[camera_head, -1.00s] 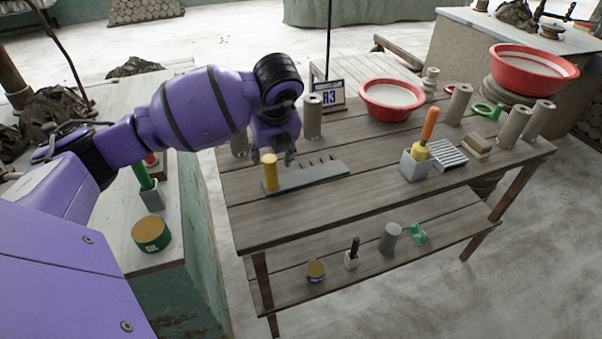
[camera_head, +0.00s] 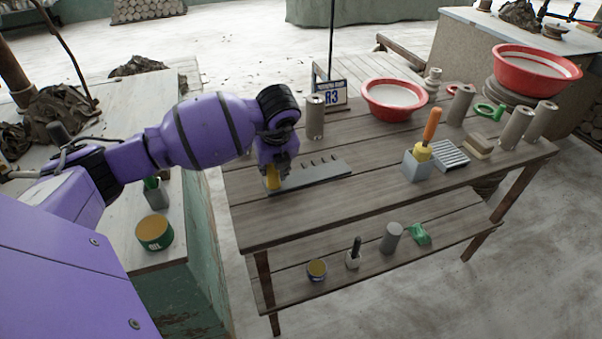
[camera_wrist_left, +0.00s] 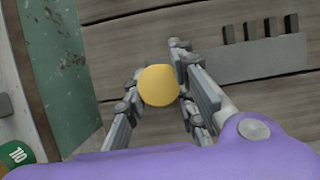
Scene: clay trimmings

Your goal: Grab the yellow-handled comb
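The yellow-handled comb lies on the near left part of the wooden table. Its grey strip (camera_head: 318,172) has several dark teeth along the far edge, and its yellow handle (camera_head: 272,180) stands up at the left end. My left gripper (camera_head: 274,172) is over the handle from above and partly hides it. In the left wrist view the round yellow handle top (camera_wrist_left: 158,86) sits between the two spread fingers (camera_wrist_left: 155,80), close to both; I cannot tell if they touch it. The grey strip (camera_wrist_left: 250,60) extends to the right there. My right gripper is not in view.
The table front (camera_head: 340,205) is clear.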

